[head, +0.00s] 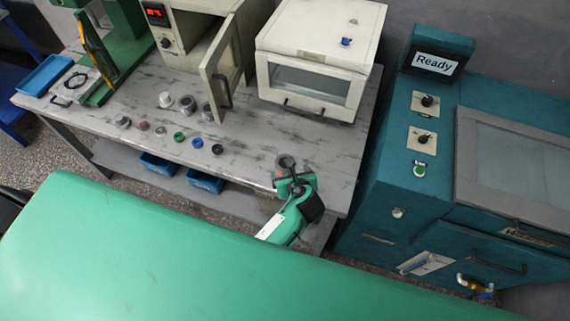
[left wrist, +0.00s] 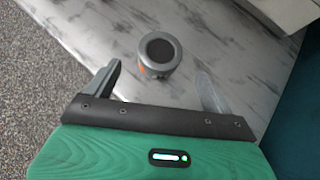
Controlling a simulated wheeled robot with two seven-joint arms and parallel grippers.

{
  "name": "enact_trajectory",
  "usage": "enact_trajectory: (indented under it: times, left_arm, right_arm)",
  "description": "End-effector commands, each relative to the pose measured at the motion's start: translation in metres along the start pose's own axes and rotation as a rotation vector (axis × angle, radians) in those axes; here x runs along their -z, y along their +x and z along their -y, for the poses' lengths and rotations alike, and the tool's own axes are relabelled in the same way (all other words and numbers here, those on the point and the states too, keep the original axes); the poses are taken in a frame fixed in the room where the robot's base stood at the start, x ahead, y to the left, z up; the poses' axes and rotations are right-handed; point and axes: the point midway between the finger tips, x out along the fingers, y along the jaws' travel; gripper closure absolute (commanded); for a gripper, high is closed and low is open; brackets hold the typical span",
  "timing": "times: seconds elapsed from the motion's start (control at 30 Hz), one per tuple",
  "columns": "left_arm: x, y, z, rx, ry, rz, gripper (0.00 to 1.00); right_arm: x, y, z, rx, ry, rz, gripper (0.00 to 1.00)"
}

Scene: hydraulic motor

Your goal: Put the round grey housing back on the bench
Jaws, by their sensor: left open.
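The round grey housing (head: 286,162) is near the front right corner of the bench (head: 322,150), just beyond my left gripper (head: 294,180). In the left wrist view the housing (left wrist: 160,52) looks upright on the bench top, with a dark round opening on top and a small orange mark low on its side. My left gripper (left wrist: 158,78) is open, one finger on each side of the view, with the housing between and slightly beyond the fingertips. No finger clearly touches it. My right gripper is not in view.
Several small round parts (head: 187,104) lie left of centre on the bench. A white box with a window (head: 315,50) and an open-doored oven (head: 205,45) stand behind. A teal machine (head: 385,170) with a Ready sign stands right of the bench. Blue bins (head: 205,181) sit below.

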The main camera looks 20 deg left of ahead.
Motion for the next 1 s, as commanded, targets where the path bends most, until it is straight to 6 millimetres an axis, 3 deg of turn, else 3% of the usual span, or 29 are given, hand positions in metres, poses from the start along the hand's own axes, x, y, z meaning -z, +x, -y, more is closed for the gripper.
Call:
enact_trajectory:
  times: [0.1, 0.37, 0.7, 1.0]
  left_arm:
    - [-0.001, 0.017, 0.0, 0.0, 0.001, 0.0, 0.14]
    - [-0.002, 0.032, 0.0, 0.0, -0.001, -0.001, 0.14]
    - [-0.004, 0.071, -0.001, -0.001, 0.0, 0.0, 0.14]
    - [-0.002, 0.08, -0.001, 0.0, -0.001, -0.001, 0.14]
  right_arm:
    - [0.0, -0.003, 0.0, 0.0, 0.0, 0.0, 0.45]
    - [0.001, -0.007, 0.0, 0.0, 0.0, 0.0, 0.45]
    - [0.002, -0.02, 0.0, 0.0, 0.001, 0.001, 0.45]
    - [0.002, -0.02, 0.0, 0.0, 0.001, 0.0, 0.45]
